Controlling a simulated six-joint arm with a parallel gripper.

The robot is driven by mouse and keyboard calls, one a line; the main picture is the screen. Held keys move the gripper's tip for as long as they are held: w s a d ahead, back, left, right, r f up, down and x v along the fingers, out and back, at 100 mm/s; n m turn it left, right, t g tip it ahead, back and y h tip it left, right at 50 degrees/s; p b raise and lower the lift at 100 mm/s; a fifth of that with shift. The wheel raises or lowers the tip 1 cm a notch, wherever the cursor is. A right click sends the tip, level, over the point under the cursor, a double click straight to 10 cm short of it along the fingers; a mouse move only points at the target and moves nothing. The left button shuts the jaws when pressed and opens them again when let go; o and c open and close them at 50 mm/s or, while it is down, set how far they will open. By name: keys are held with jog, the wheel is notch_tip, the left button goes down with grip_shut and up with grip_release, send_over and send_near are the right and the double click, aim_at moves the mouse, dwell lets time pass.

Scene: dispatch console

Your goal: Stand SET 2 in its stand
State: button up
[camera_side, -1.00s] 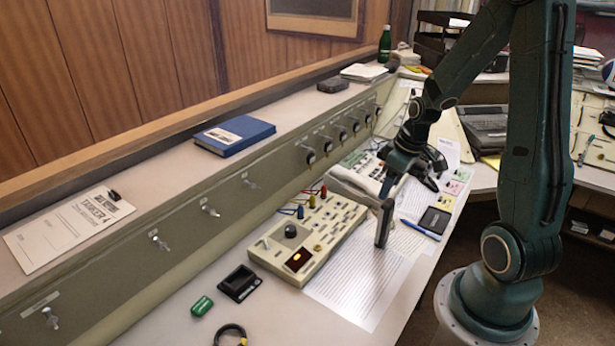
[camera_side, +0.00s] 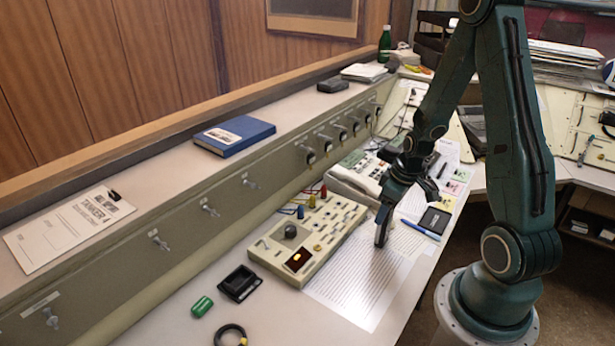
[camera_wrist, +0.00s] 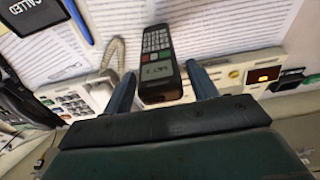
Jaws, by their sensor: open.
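SET 2, a dark handset with a keypad and a label, shows in the wrist view (camera_wrist: 158,65). It also shows in the side view (camera_side: 382,228), roughly upright over the lined paper; whether its foot touches the paper I cannot tell. My gripper (camera_side: 388,204) is open at its upper end. In the wrist view, my two fingers (camera_wrist: 162,92) lie on either side of the handset with gaps. A small black holder with a hollow (camera_side: 240,283), apparently the stand, is empty on the desk, left of the cream console; it shows at right in the wrist view (camera_wrist: 287,80).
The cream console (camera_side: 308,240), with knobs and coloured plugs, lies between handset and holder. A green block (camera_side: 202,307) and a black ring (camera_side: 230,335) are near the holder. A corded telephone (camera_side: 357,178) stands behind; a blue pen (camera_side: 420,229) and black pad (camera_side: 435,220) lie right.

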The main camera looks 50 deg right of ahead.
jog(key=c, duration=1)
jog(key=shift+w+v, duration=0.2)
jog(key=shift+v, duration=0.75)
jog(key=shift+w+v, duration=0.25)
jog(key=shift+v, duration=0.75)
jog(key=shift+w+v, duration=0.2)
jog(key=shift+v, duration=0.75)
jog(key=shift+r, duration=0.25)
